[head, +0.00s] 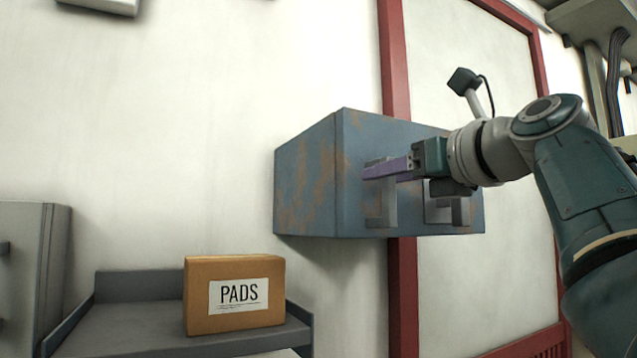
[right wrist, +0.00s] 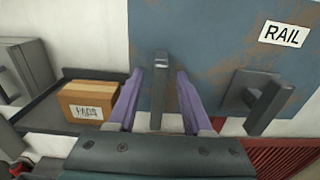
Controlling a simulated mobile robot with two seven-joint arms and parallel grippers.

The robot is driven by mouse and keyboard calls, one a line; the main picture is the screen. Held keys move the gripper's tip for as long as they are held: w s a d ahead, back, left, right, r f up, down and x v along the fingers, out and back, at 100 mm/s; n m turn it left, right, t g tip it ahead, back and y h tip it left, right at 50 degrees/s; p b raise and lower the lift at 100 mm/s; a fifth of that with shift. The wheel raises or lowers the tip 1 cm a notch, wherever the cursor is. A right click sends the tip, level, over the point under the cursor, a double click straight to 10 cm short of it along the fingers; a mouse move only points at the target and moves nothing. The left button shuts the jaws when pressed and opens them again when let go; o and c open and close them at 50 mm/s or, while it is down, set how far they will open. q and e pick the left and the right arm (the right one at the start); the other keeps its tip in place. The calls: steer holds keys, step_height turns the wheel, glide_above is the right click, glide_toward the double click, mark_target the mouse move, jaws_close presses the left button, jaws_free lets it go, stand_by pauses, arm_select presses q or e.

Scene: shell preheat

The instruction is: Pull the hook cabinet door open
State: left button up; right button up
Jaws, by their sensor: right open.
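The wall cabinet (head: 305,185) is a blue-grey box with rust patches. Its front carries two grey bar handles. The left handle (head: 381,210) also shows in the right wrist view (right wrist: 159,95). My right gripper (head: 366,172) is open at this handle, its purple fingers on either side of the bar in the right wrist view (right wrist: 160,76). Gaps show between bar and fingers; I cannot tell if either touches. No "hook" label shows. The front looks closed. My left gripper is out of view.
A cardboard box marked "PADS" (head: 235,295) sits on a grey shelf (head: 130,312) below and left of the cabinet. A grey cabinet (head: 30,270) stands at far left. A red-framed door (head: 397,300) is behind the cabinet. Plain wall lies left of it.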

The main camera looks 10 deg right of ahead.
steer(key=shift+w+a, duration=0.1)
steer(key=shift+w, duration=0.15)
steer(key=shift+c, duration=0.3)
jaws_close()
stand_by(1.0)
